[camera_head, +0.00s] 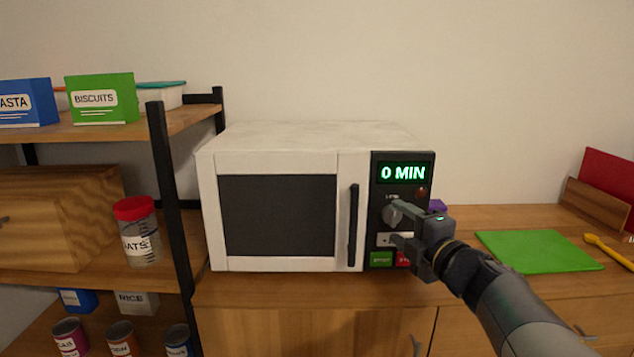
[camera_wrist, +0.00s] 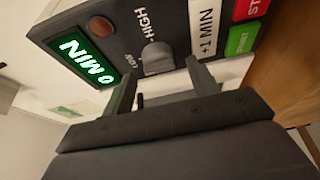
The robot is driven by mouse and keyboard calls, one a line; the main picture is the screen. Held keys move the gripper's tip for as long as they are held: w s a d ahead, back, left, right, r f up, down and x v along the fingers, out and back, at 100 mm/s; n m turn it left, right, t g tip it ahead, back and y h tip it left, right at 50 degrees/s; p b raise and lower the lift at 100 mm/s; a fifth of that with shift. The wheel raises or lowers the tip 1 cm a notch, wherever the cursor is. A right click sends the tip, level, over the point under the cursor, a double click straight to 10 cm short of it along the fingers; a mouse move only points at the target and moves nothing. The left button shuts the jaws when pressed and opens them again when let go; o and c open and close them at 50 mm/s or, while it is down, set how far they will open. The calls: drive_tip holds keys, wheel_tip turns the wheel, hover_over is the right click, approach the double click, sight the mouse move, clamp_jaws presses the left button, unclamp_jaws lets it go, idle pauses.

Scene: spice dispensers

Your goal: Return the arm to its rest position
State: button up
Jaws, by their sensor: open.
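My gripper (camera_head: 396,226) is in front of the control panel of the white microwave (camera_head: 270,140), with its fingers pointing at the panel. In the wrist view my gripper (camera_wrist: 160,80) is open, and its two fingers are spread apart with the knob (camera_wrist: 157,57) just beyond the gap between them. I cannot tell whether a finger touches the panel. The microwave's display (camera_head: 404,173) reads "0 MIN". The microwave door is shut, with its dark handle (camera_head: 353,225) left of my gripper. My arm reaches in from the lower right.
A shelf (camera_head: 190,122) with boxes and jars stands left of the microwave. A green cutting board (camera_head: 538,251) and a yellow utensil (camera_head: 608,251) lie on the wooden counter at right. A purple thing (camera_head: 437,206) is partly hidden behind my gripper. The air above the counter's right side is clear.

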drive_tip(key=shift+x, duration=0.85)
drive_tip(key=shift+s, duration=0.1)
